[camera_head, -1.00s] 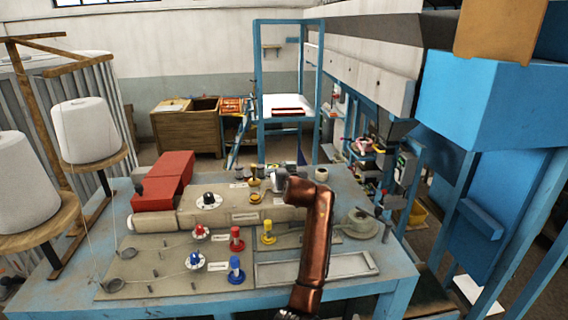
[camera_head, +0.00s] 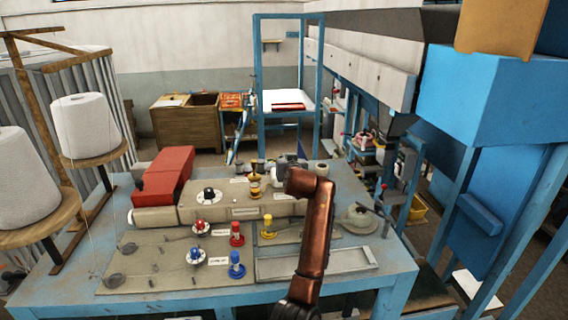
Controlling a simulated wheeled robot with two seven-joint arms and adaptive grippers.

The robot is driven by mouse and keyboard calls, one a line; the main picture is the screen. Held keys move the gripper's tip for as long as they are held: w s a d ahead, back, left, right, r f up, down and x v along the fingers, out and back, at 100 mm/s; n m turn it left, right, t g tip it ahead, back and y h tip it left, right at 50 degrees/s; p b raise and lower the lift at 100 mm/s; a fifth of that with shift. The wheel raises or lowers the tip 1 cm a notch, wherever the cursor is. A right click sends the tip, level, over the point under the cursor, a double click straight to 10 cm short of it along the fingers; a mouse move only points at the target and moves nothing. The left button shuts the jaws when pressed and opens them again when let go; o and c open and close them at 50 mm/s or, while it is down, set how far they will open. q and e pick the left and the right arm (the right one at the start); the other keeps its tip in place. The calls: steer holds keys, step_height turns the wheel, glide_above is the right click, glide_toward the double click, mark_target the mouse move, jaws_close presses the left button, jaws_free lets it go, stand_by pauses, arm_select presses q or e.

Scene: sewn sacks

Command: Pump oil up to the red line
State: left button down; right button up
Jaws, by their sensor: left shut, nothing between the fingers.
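My copper-coloured arm rises from the bottom centre and bends left at its top. A small grey part just beyond its end appears to be my left gripper (camera_head: 284,161), mostly hidden by the arm link. It is shut and empty, near the back of the blue table (camera_head: 190,299). Small gold-coloured fittings (camera_head: 255,189), possibly the oil pump or cup, stand just left of the arm's end. I cannot tell whether the gripper touches them. No red line or oil level can be made out at this size. My right gripper is not in view.
A red cover (camera_head: 165,176) lies on the table's back left. Red (camera_head: 237,234), blue (camera_head: 236,266) and yellow (camera_head: 268,227) posts stand mid-table beside dials. A grey tray (camera_head: 345,262) lies front right. Thread cones (camera_head: 85,125) stand left; a blue machine (camera_head: 490,100) is at right.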

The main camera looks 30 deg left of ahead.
arm_select(q)
steer(key=r+b+v, duration=0.1)
steer(key=b+v, duration=0.3)
steer(key=v, duration=0.6)
steer(key=shift+b, duration=0.4)
steer(key=shift+s+r, duration=0.1)
steer(key=w+a+r+g+h, duration=0.3)
steer(key=r+g+h, duration=0.1)
steer(key=r, duration=0.3)
steer(key=shift+w+r+g+h, duration=0.25)
steer(key=shift+r+g+h, duration=0.1)
steer(key=shift+g, duration=0.35)
steer(key=shift+w, duration=0.1)
